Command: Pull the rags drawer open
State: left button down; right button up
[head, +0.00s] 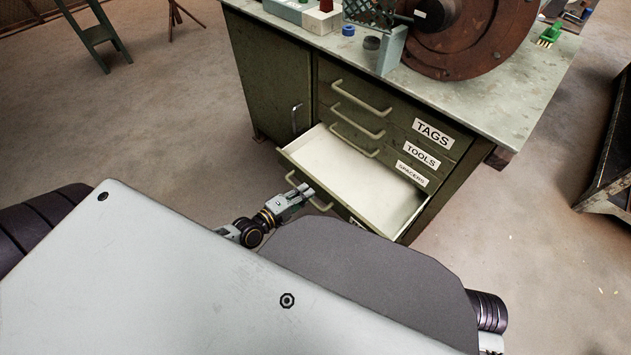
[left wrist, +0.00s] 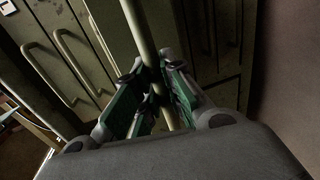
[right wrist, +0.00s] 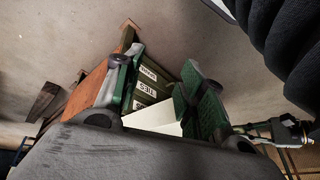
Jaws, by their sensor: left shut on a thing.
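The open drawer (head: 352,172) of the green cabinet (head: 262,80) is pulled well out, with a pale, empty inside. Its front label is mostly hidden behind my body, so I cannot read it. My left gripper (head: 304,192) is at this drawer's front and shut on its handle (head: 319,206). In the left wrist view the handle bar (left wrist: 138,30) runs between the fingers of the left gripper (left wrist: 153,90). My right gripper (right wrist: 163,92) shows only in the right wrist view, with its fingers apart and nothing between them.
Above the open drawer are shut drawers labelled TAGS (head: 433,134), TOOLS (head: 421,156) and SPACERS (head: 411,174). A rusty wheel-like part (head: 470,40) and small items stand on the worktop (head: 500,105).

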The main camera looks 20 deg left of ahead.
pick_arm(q)
jog(key=f+p+v, duration=0.1)
jog(key=v, duration=0.5)
jog(key=shift+s+p, duration=0.3)
jog(key=shift+p, duration=0.05)
pick_arm(e)
jog(key=shift+s+d+r+g+h, duration=0.15)
jog(key=shift+d+r, duration=0.15)
jog(key=shift+r, duration=0.25)
jog(key=shift+s+d+r+g+h, duration=0.15)
jog(key=shift+d+r, duration=0.15)
jog(key=shift+r, duration=0.2)
pick_arm(q)
jog(key=shift+a+f, duration=0.1)
jog(key=shift+f, duration=0.05)
jog(key=c, duration=1.5)
grip_release()
jog(key=v, duration=1.2)
